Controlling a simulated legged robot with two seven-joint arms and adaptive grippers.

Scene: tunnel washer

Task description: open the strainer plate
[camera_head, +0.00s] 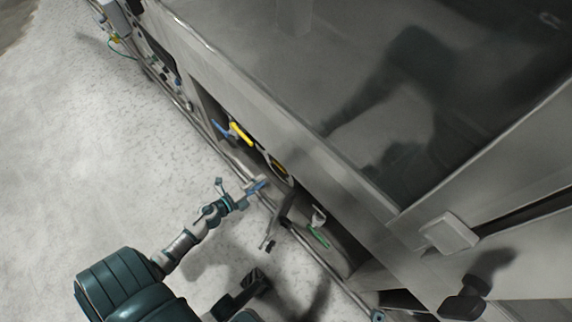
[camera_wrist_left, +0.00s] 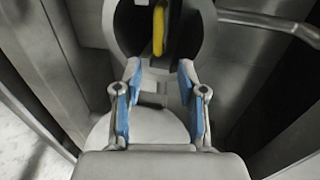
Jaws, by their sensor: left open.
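My left gripper (camera_head: 260,186) is open beside the lower side of the grey washer, near a dark recess under its side panel. In the left wrist view its two blue-padded fingers (camera_wrist_left: 160,78) stand apart with nothing held between them. Ahead of them is a pale round housing (camera_wrist_left: 109,30) with a dark opening and a yellow handle (camera_wrist_left: 158,30). A grey bracket-like plate (camera_head: 287,209) sticks out just right of the gripper in the head view. I cannot tell which part is the strainer plate.
The recess holds a yellow lever (camera_head: 241,132) and a blue lever (camera_head: 219,127). A green handle (camera_head: 318,236) sits further right. A low rail (camera_head: 187,113) runs along the machine's foot. A curved metal bar (camera_wrist_left: 265,20) is at the wrist view's right. The floor (camera_head: 110,165) left is clear.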

